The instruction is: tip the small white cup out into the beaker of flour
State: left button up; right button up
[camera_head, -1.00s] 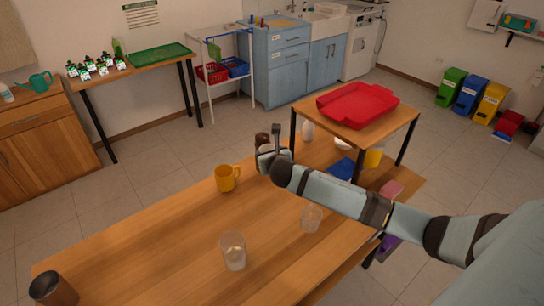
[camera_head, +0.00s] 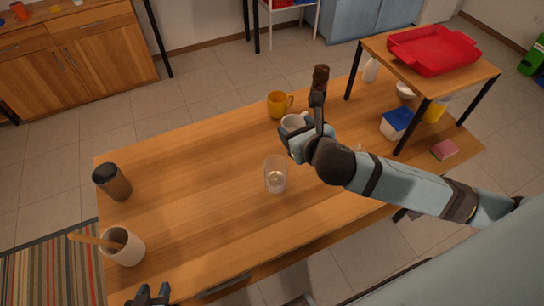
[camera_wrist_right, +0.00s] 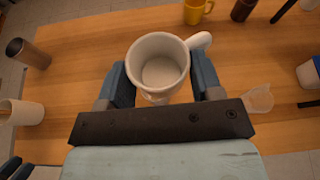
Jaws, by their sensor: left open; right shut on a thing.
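The small white cup (camera_head: 292,122) is held upright by my right gripper (camera_head: 300,140) over the middle of the table. In the right wrist view the cup (camera_wrist_right: 158,62) sits between the two blue fingers, its handle to the right. Its inside looks white; I cannot tell what it holds. A clear glass beaker (camera_head: 276,174) with pale stuff at the bottom, seemingly flour, stands nearer than the cup in the head view. My left gripper (camera_head: 150,294) is open and empty at the lower left edge.
A yellow mug (camera_head: 279,104) and a brown bottle (camera_head: 319,82) stand behind the cup. A dark tumbler (camera_head: 112,182) and a crock with a wooden spoon (camera_head: 122,246) are at the left. The left middle table is clear.

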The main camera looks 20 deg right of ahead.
aim_at(275, 165)
jog(key=u, duration=0.95)
jog(key=k+l+u, duration=0.1)
jog(key=k, duration=0.5)
jog(key=k+l, duration=0.1)
jog(key=k, duration=0.55)
jog(key=l+u, duration=0.05)
